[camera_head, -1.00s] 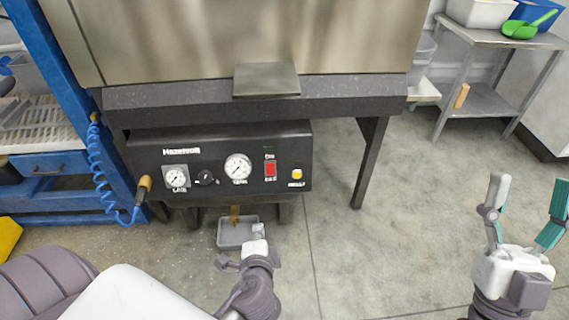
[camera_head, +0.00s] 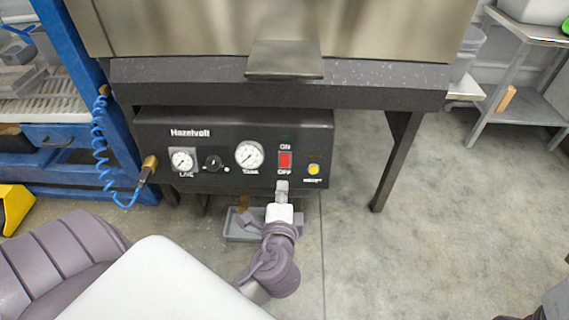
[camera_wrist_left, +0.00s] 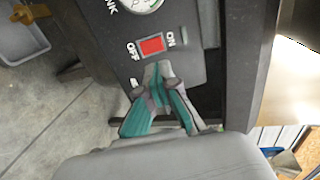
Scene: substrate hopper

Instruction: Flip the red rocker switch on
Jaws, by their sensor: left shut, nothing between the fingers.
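The red rocker switch (camera_head: 285,160) is on the black Hazelvolt panel (camera_head: 221,181), between an ON label above and an OFF label below. In the left wrist view the red switch (camera_wrist_left: 152,45) lies just beyond my fingertips, with OFF to its left and ON to its right. My left gripper (camera_head: 282,187) is shut and empty, its tip just below the switch in the head view. It also shows in the left wrist view (camera_wrist_left: 158,70), fingers together. I cannot tell whether it touches the panel. Which way the rocker is tilted is too small to tell. My right gripper is not in view.
A yellow button (camera_head: 313,169) sits right of the switch. Gauges (camera_head: 249,155) and a black knob (camera_head: 214,163) are to its left. A metal ledge (camera_head: 285,62) juts out above. A grey tray (camera_head: 240,228) is below the panel. Open floor lies to the right.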

